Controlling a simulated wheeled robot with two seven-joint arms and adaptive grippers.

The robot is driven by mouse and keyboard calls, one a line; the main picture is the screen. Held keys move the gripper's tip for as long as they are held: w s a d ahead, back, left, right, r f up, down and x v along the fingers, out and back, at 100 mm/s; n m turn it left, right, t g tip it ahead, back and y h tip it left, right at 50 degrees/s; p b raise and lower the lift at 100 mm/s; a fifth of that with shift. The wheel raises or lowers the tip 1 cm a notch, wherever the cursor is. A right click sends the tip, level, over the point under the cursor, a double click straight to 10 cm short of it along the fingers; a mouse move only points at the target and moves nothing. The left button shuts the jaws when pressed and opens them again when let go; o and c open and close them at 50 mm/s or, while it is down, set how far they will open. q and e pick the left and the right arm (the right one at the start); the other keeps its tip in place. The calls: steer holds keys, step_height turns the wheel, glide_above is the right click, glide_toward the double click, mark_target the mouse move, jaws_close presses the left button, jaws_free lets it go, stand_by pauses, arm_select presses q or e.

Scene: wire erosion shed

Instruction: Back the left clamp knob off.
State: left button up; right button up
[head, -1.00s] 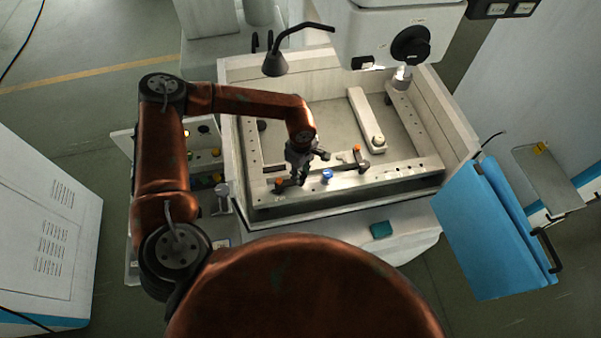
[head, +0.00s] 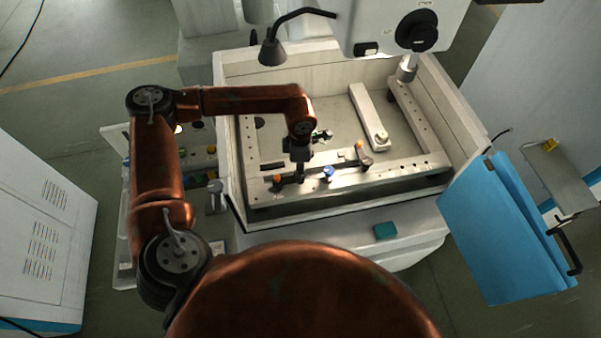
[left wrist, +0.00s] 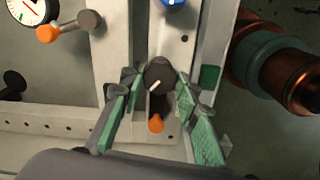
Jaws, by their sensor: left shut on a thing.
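The left clamp shows in the left wrist view as a dark round knob (left wrist: 160,75) with a white line on it, and an orange tip (left wrist: 156,124) beside it. In the head view its orange tip (head: 277,180) sits on the front rail, and my left gripper (head: 299,178) hides the knob. In the left wrist view the green-padded fingers of my left gripper (left wrist: 160,84) stand on both sides of the knob, shut on it. My right gripper is not in view.
A blue knob (head: 328,173) stands on the rail just right of the gripper. A second orange-tipped clamp (head: 366,160) is farther right. A pale arm (head: 365,110) lies inside the tank. A black lamp (head: 272,50) hangs over the tank's back wall.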

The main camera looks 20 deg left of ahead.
arm_select(q)
steer(key=n+b, duration=0.1)
steer(key=n, duration=0.1)
steer(key=shift+a+f+n+b, duration=0.1)
steer(key=shift+f+n+b, duration=0.1)
steer(key=shift+n+b, duration=0.2)
steer(key=n+b, duration=0.1)
steer(key=n, duration=0.2)
steer(key=shift+b, duration=0.4)
steer(key=shift+r+n, duration=0.1)
steer(key=shift+n, duration=0.2)
steer(key=o, duration=1.1)
steer(key=shift+r, duration=0.1)
steer(key=shift+o, duration=0.2)
step_height(320, 180, up, 12)
